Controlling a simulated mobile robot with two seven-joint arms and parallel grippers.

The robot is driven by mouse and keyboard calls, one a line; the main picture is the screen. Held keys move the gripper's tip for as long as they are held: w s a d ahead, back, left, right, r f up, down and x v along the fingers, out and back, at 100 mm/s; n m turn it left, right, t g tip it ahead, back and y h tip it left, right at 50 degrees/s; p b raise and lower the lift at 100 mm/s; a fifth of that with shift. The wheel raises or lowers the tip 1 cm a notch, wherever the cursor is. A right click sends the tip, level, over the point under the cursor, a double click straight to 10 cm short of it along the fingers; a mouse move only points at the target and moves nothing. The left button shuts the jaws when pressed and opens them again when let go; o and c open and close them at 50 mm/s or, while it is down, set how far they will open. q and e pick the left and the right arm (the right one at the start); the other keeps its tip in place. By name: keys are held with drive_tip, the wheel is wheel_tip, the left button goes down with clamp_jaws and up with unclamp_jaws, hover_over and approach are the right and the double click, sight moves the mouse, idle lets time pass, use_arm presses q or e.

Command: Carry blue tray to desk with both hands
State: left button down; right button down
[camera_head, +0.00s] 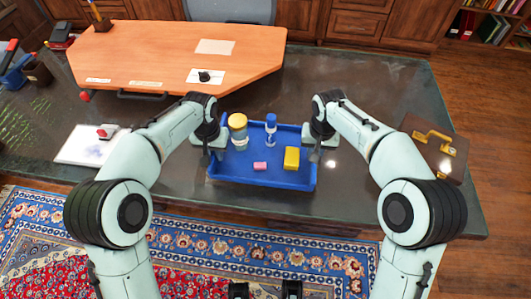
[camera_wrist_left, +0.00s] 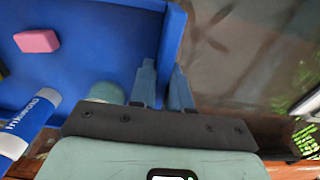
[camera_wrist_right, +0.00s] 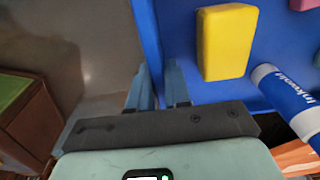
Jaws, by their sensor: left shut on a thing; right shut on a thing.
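The blue tray (camera_head: 262,183) is in the middle of the head view, over the dark tabletop; I cannot tell whether it touches it. It holds a pink block (camera_head: 260,166), a yellow block (camera_head: 292,158), a blue-and-white bottle (camera_head: 271,127) and a jar with a tan top (camera_head: 238,124). My left gripper (camera_head: 208,150) is shut on the tray's left wall, with its fingers on either side of the wall in the left wrist view (camera_wrist_left: 163,85). My right gripper (camera_head: 317,148) is shut on the right wall, which also shows between the fingers in the right wrist view (camera_wrist_right: 158,85).
An orange wooden desktop (camera_head: 150,50) with a white card and small black item lies behind, to the left. A white pad (camera_head: 88,148) with a stamp is at left. A brown box (camera_head: 440,150) with a yellow handle is at right. Dark tabletop (camera_head: 370,85) between is clear.

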use_arm(q)
drive_tip(key=shift+w, duration=0.15)
use_arm(e)
drive_tip(key=shift+w, duration=0.15)
use_arm(q)
drive_tip(key=shift+r, duration=0.1)
use_arm(e)
drive_tip(key=shift+r, duration=0.1)
